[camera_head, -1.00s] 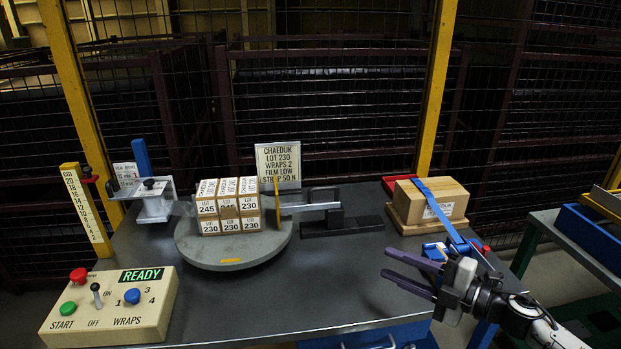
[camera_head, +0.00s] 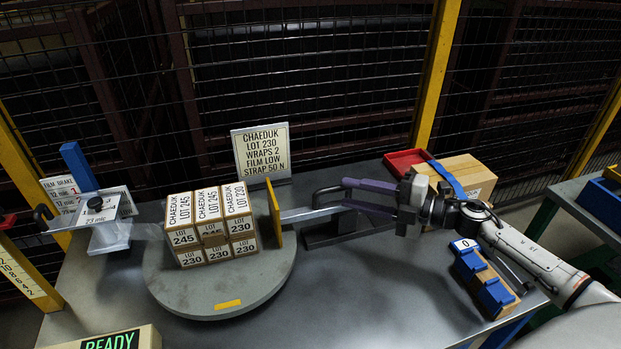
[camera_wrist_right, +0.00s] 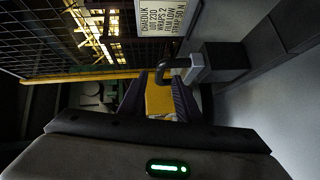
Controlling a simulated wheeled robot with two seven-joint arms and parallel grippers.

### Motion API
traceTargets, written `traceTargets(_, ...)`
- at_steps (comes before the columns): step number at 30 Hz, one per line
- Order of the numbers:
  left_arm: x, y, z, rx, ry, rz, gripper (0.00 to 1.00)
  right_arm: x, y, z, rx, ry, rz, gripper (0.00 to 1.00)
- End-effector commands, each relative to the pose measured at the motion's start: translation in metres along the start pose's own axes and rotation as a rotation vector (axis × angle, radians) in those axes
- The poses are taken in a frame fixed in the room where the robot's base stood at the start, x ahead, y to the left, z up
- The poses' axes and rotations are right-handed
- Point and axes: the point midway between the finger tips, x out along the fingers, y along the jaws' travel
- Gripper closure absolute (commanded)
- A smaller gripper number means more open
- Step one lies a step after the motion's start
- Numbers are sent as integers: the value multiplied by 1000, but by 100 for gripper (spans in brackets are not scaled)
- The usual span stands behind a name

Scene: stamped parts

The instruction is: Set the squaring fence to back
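The squaring fence is a yellow upright plate (camera_head: 274,213) on a silver bar (camera_head: 312,212), with a dark handle loop (camera_head: 328,192) and a black base (camera_head: 330,232). The plate stands at the right side of the stacked boxes (camera_head: 212,226) on the round turntable (camera_head: 219,297); I cannot tell whether it touches them. My right gripper (camera_head: 344,194) is open, its fingers reaching left to the handle. In the right wrist view the fingers (camera_wrist_right: 158,95) are apart, with the yellow plate (camera_wrist_right: 159,97) beyond and the dark handle (camera_wrist_right: 168,68) near the tips. My left gripper is not in view.
A sign (camera_head: 262,152) stands behind the turntable. A strapped carton (camera_head: 465,176) and red tray (camera_head: 405,160) are at back right, and a block with blue parts (camera_head: 484,283) is below my arm. The film brake (camera_head: 102,222) is at left.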

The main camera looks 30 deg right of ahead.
Motion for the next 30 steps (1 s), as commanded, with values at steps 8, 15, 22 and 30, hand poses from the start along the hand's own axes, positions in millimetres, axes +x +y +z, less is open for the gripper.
traceTargets(8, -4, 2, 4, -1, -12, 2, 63, 46, 4, 0, -2, 1, 5, 69)
traceTargets(15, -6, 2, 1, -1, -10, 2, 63, 82, 2, 0, 0, -1, 4, 69)
traceTargets(22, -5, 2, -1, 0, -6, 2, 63, 94, 0, 0, 0, 0, 0, 69)
traceTargets(30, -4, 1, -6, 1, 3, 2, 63, 94, 0, 0, -1, 0, 0, 76)
